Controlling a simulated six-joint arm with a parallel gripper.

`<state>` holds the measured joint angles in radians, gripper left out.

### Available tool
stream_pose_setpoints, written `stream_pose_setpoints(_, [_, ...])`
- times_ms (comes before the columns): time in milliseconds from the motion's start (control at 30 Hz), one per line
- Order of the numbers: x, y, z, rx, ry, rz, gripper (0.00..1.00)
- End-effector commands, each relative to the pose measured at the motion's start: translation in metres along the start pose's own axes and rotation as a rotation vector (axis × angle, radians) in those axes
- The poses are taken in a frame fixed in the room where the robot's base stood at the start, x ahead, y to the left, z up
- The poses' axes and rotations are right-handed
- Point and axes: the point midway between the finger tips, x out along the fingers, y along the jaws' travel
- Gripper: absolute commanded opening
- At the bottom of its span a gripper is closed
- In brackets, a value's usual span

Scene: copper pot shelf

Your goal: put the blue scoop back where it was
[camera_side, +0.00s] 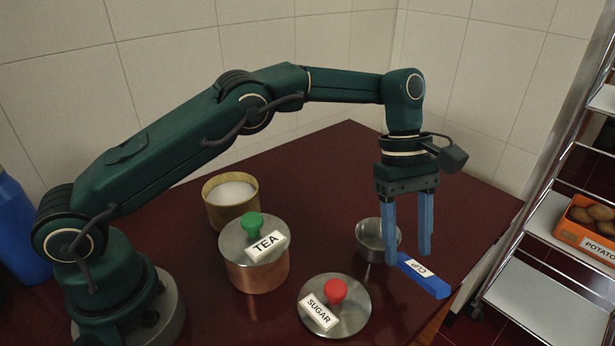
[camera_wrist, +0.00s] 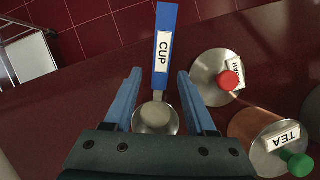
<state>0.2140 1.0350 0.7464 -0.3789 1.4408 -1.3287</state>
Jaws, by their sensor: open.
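The blue scoop is a small metal cup (camera_side: 372,240) with a flat blue handle (camera_side: 430,281) labelled CUP. It rests on the dark red tabletop, its handle pointing to the front right. In the wrist view the handle (camera_wrist: 165,25) points up the picture and the metal cup (camera_wrist: 156,118) lies between the fingers. My gripper (camera_side: 408,259) is open, fingers pointing down, one to either side of the scoop near where cup and handle meet. The fingers show apart from the scoop in the wrist view (camera_wrist: 159,73). Their exact height over the table is hard to tell.
An open copper pot (camera_side: 230,212) of white contents stands at the back. A lidded TEA pot (camera_side: 257,276) stands in front of it. The SUGAR lid (camera_side: 352,318) with red knob lies flat nearby. A shelf rack (camera_side: 545,285) holds an orange POTATO box (camera_side: 588,232) beyond the table edge.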

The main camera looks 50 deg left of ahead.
Motion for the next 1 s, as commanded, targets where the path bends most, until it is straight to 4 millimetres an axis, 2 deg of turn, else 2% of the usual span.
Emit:
stream_pose_setpoints(267, [-0.025, -0.003, 0.0, 0.038, 0.018, 0.019, 0.56])
stream_pose_setpoints(467, [-0.072, -0.023, -0.002, 0.211, 0.104, 0.092, 0.56])
stream_pose_setpoints(700, [-0.12, -0.072, -0.005, 0.473, 0.257, 0.156, 0.56])
stream_pose_setpoints(867, [-0.138, -0.113, -0.008, 0.649, 0.372, 0.174, 0.56])
stream_pose_setpoints(1000, [-0.142, -0.152, -0.011, 0.804, 0.478, 0.17, 0.56])
